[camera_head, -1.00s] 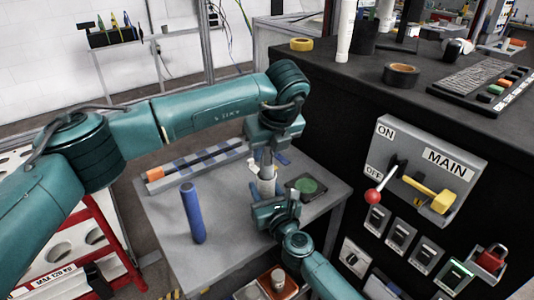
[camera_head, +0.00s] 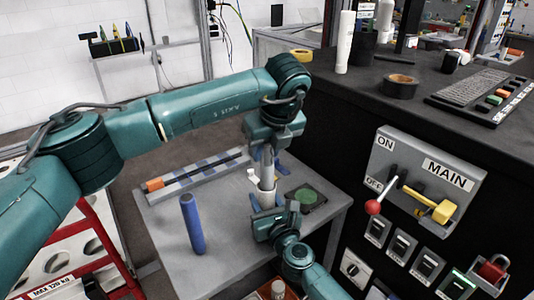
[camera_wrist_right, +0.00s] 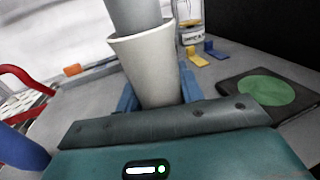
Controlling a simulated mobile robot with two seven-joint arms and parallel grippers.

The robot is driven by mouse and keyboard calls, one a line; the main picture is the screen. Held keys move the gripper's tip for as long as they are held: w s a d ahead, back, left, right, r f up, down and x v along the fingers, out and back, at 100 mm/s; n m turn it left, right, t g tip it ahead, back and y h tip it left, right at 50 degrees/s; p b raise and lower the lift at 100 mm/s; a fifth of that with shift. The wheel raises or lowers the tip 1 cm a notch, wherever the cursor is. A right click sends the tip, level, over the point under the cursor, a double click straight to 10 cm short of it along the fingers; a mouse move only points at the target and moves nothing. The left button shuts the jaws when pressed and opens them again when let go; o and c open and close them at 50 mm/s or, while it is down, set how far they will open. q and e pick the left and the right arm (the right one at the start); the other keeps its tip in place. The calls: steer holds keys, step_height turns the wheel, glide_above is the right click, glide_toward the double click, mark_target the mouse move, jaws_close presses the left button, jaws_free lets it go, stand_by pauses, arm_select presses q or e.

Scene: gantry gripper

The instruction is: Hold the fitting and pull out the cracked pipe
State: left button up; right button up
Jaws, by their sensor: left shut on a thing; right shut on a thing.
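The white fitting (camera_head: 267,189) stands upright over the grey table, and in the right wrist view it is a wide-mouthed cup (camera_wrist_right: 152,68). My right gripper (camera_head: 271,213) is shut on it, with blue fingers on both sides. The grey cracked pipe (camera_wrist_right: 135,14) rises from the fitting's mouth. Its lower end is hidden by the rim, and I see no crack. My left gripper (camera_head: 266,161) is above the fitting, pointing down, shut on the pipe.
A blue cylinder (camera_head: 193,224) stands on the grey table (camera_head: 232,232) at left. A dark pad with a green disc (camera_head: 305,197) lies right of the fitting. A long rack (camera_head: 200,170) lies behind. A black cabinet with switches (camera_head: 425,185) borders the right side.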

arm_select(q)
steer(key=shift+r, duration=0.25)
arm_select(e)
steer(key=shift+f, duration=0.1)
arm_select(q)
steer(key=shift+r, duration=1.35)
steer(key=shift+r, duration=1.5)
steer(key=shift+r, duration=0.1)
steer(key=shift+r, duration=1.4)
arm_select(e)
steer(key=o, duration=1.1)
steer(key=shift+c, duration=0.2)
